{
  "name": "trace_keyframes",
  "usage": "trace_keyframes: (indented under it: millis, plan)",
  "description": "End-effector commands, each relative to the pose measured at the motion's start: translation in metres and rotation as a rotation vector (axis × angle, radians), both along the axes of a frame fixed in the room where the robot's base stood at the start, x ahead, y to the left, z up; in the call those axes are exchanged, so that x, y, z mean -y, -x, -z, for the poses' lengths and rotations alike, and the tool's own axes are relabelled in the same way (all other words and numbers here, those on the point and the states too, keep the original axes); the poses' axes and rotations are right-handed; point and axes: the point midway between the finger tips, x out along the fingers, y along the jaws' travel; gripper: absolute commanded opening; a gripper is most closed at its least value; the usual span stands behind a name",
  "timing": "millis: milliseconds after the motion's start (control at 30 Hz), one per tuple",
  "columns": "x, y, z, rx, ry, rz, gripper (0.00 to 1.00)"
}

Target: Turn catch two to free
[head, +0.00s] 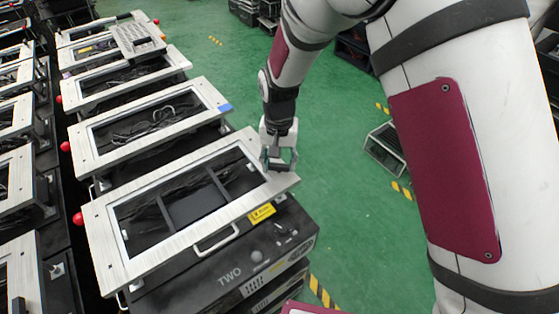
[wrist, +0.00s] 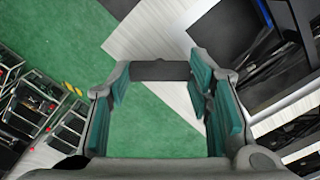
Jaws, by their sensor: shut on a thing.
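The fixture marked TWO (head: 229,274) is a black cabinet under a silver rectangular frame (head: 120,265) in the head view. My gripper (head: 279,162) is at the frame's far right corner. In the wrist view my gripper (wrist: 160,74) has its teal-padded fingers on either side of a dark grey bar (wrist: 160,70), and it is shut on this bar. The bar appears to be the catch. The gripper hides most of it in the head view, so I cannot tell its angle or any marking for free.
A yellow label (head: 262,213) and a metal handle (head: 217,240) are on the fixture's near side. Similar frames (head: 150,118) with red knobs stand in a row behind and at the left. Open green floor (head: 350,215) lies to the right, with a crate (head: 386,150) on it.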

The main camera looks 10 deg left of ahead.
Motion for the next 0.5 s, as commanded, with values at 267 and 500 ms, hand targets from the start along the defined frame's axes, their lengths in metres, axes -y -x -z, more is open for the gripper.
trace_keyframes:
  millis: [267,500]
  plan:
    - [-0.0002,-0.0011,0.0012,0.000,-0.001,-0.263,0.19]
    - [0.0000,-0.0014,0.0013,0.000,-0.001,-0.477,0.19]
